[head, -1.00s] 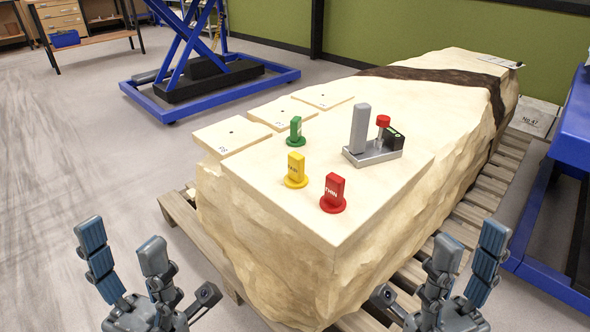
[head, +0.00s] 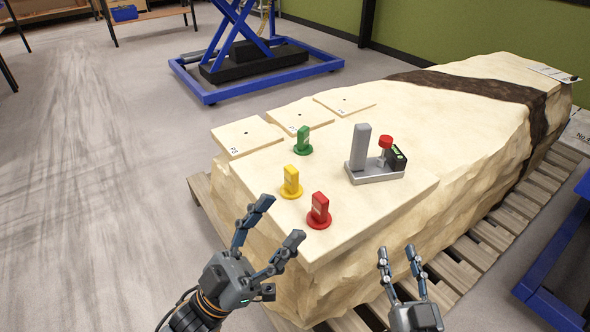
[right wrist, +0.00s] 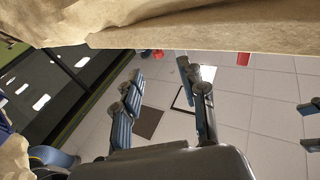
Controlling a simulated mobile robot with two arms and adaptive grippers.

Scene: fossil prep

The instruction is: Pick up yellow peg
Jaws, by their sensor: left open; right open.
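The yellow peg (head: 291,182) stands upright on its round base on the pale stone block's flat top (head: 400,205), between the green peg and the red peg. My left gripper (head: 268,218) is open and empty, in front of the block's near left edge, below and left of the yellow peg in the head view. My right gripper (head: 399,250) is open and empty, low in front of the block's near right side. In the right wrist view its open fingers (right wrist: 167,88) show against the ceiling, with the block's edge above them.
The red peg (head: 319,211) stands close to the yellow one, nearer to me. The green peg (head: 303,141) is behind. A grey metal fixture (head: 374,170) with a red knob stands to the right. Flat square plates (head: 246,137) lie at the block's left edge. A wooden pallet (head: 482,238) lies beneath.

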